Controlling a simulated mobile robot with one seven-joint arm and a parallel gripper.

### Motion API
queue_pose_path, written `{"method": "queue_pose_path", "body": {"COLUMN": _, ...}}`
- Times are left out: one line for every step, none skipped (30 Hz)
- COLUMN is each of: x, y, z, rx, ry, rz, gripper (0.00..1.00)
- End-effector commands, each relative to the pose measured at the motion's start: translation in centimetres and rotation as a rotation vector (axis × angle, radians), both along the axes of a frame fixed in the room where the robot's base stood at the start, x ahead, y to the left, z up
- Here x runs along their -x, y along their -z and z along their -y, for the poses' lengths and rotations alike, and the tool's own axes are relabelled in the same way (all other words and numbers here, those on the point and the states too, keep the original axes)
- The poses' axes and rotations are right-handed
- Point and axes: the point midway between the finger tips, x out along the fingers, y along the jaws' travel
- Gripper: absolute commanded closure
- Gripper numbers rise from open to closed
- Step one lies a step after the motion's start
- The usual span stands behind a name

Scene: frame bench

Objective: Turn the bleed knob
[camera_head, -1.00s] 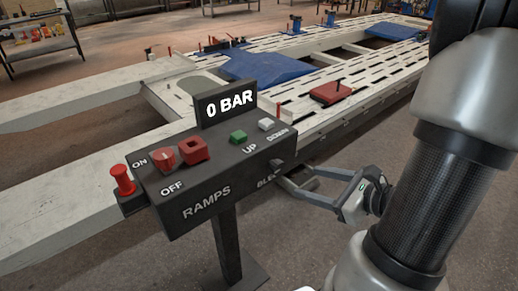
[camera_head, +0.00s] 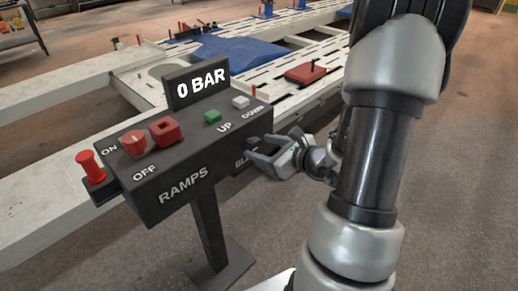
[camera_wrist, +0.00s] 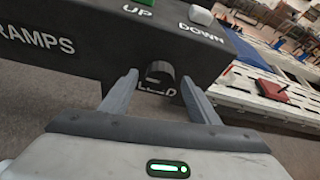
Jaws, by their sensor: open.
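The bleed knob (camera_wrist: 157,70) is a dark round knob on the front face of the black control box (camera_head: 182,180), below the UP and DOWN labels. In the wrist view it shows between my two open fingers, just beyond their tips, with its label partly covered. In the head view my gripper (camera_head: 258,150) is at the right end of the box's front face and hides most of the knob and part of its label. The fingers are open, one on each side of the knob. Whether either finger touches it I cannot tell.
The box stands on a post and carries a "0 BAR" display (camera_head: 196,87), a red rotary switch (camera_head: 134,143), a red plunger (camera_head: 91,166), a green button (camera_head: 212,116) and a white button (camera_head: 240,102). A white frame bench (camera_head: 45,185) lies behind. The floor at front right is clear.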

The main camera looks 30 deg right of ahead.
Motion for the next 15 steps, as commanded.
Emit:
{"method": "queue_pose_path", "body": {"x": -0.5, "y": 0.3, "z": -0.2, "rx": -0.001, "ry": -0.002, "rz": -0.001, "gripper": 0.44}}
{"method": "queue_pose_path", "body": {"x": -0.8, "y": 0.5, "z": -0.3, "rx": -0.001, "ry": -0.001, "rz": -0.002, "gripper": 0.44}}
{"method": "queue_pose_path", "body": {"x": -1.1, "y": 0.6, "z": -0.4, "rx": 0.000, "ry": -0.002, "rz": -0.001, "gripper": 0.44}}
{"method": "queue_pose_path", "body": {"x": -1.3, "y": 0.6, "z": -0.4, "rx": 0.000, "ry": -0.001, "rz": -0.001, "gripper": 0.44}}
{"method": "queue_pose_path", "body": {"x": -1.4, "y": 0.7, "z": -0.4, "rx": 0.000, "ry": -0.001, "rz": -0.001, "gripper": 0.44}}
{"method": "queue_pose_path", "body": {"x": -1.5, "y": 0.7, "z": -0.5, "rx": -0.001, "ry": 0.001, "rz": -0.001, "gripper": 0.44}}
{"method": "queue_pose_path", "body": {"x": -1.6, "y": 0.7, "z": -0.5, "rx": -0.001, "ry": 0.001, "rz": -0.001, "gripper": 0.44}}
{"method": "queue_pose_path", "body": {"x": -1.7, "y": 0.7, "z": -0.5, "rx": -0.001, "ry": 0.000, "rz": 0.000, "gripper": 0.44}}
{"method": "queue_pose_path", "body": {"x": -1.7, "y": 0.7, "z": -0.5, "rx": -0.001, "ry": 0.001, "rz": 0.000, "gripper": 0.44}}
{"method": "queue_pose_path", "body": {"x": -1.7, "y": 0.7, "z": -0.5, "rx": -0.001, "ry": 0.000, "rz": 0.000, "gripper": 0.44}}
{"method": "queue_pose_path", "body": {"x": -1.7, "y": 0.7, "z": -0.5, "rx": -0.001, "ry": 0.001, "rz": 0.000, "gripper": 0.44}}
{"method": "queue_pose_path", "body": {"x": -1.7, "y": 0.7, "z": -0.5, "rx": -0.001, "ry": 0.001, "rz": -0.001, "gripper": 0.44}}
{"method": "queue_pose_path", "body": {"x": -1.7, "y": 0.7, "z": -0.5, "rx": -0.001, "ry": 0.000, "rz": 0.000, "gripper": 0.44}}
{"method": "queue_pose_path", "body": {"x": -1.7, "y": 0.7, "z": -0.5, "rx": -0.001, "ry": 0.001, "rz": -0.001, "gripper": 0.44}}
{"method": "queue_pose_path", "body": {"x": -1.7, "y": 0.7, "z": -0.5, "rx": -0.001, "ry": 0.001, "rz": -0.001, "gripper": 0.46}}
